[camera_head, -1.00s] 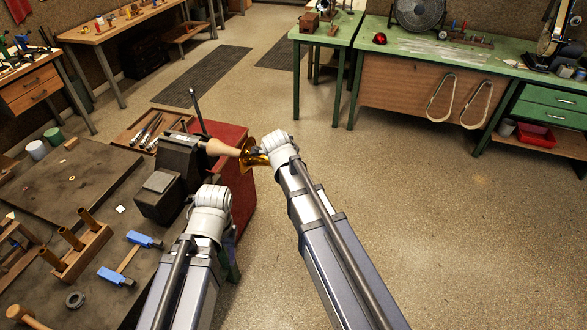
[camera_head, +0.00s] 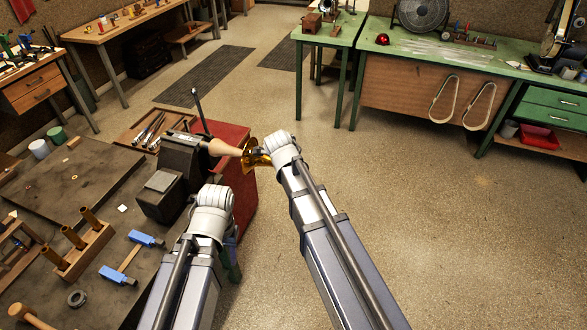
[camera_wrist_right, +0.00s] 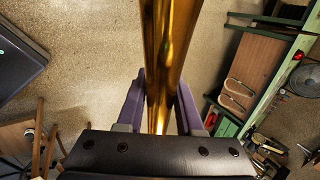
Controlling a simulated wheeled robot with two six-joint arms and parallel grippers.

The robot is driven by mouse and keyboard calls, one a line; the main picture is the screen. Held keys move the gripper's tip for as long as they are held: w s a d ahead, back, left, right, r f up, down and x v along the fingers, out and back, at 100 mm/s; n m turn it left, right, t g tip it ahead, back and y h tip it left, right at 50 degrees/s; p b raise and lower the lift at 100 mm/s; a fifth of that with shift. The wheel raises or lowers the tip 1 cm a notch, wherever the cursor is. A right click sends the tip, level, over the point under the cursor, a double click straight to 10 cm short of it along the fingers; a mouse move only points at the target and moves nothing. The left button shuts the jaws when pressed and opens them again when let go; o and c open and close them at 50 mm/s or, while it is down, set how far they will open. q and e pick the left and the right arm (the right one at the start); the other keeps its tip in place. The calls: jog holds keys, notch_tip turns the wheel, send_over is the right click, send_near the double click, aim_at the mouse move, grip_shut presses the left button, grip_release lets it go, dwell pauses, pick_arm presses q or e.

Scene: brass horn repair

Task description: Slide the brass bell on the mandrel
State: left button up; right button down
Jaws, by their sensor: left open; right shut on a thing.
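The brass bell (camera_head: 257,157) is at the outer end of the pale wooden mandrel (camera_head: 223,148), with its flared rim toward the mandrel. I cannot tell whether the mandrel's tip is inside the bell. The dark vise (camera_head: 184,155) holds the mandrel. My right gripper (camera_wrist_right: 160,103) is shut on the bell; in the right wrist view the bell's golden tube (camera_wrist_right: 163,50) runs between its fingers. In the head view my right wrist largely hides those fingers. My left gripper (camera_head: 231,242) is open and low at the bench's right edge, mostly hidden by its own wrist.
A red cabinet (camera_head: 243,195) stands just behind and below the mandrel. The bench (camera_head: 95,175) carries a wooden rack (camera_head: 80,252) with brass tubes, a blue-headed mallet (camera_head: 130,258) and a tool tray (camera_head: 150,130). Open floor (camera_head: 430,220) lies to the right.

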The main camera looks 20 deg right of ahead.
aim_at(245, 151)
jog(key=shift+w+a, duration=0.1)
jog(key=shift+a, duration=0.05)
jog(key=shift+w+a, duration=0.55)
jog(key=shift+a, duration=0.25)
jog(key=shift+w+a, duration=0.5)
jog(key=shift+a, duration=0.35)
dwell(0.5)
jog(key=shift+w+a, duration=0.95)
jog(key=shift+a, duration=0.4)
jog(key=shift+w+a, duration=0.9)
jog(key=shift+a, duration=0.45)
jog(key=shift+w+a, duration=0.95)
jog(key=shift+a, duration=0.4)
jog(key=shift+c, duration=2.4)
grip_release()
jog(key=shift+s+r, duration=0.1)
jog(key=p+v, duration=0.6)
jog(key=v, duration=0.1)
jog(key=shift+s+a+r+p, duration=0.1)
jog(key=shift+r+p, duration=0.25)
jog(key=shift+p, duration=0.05)
jog(key=shift+f, duration=0.15)
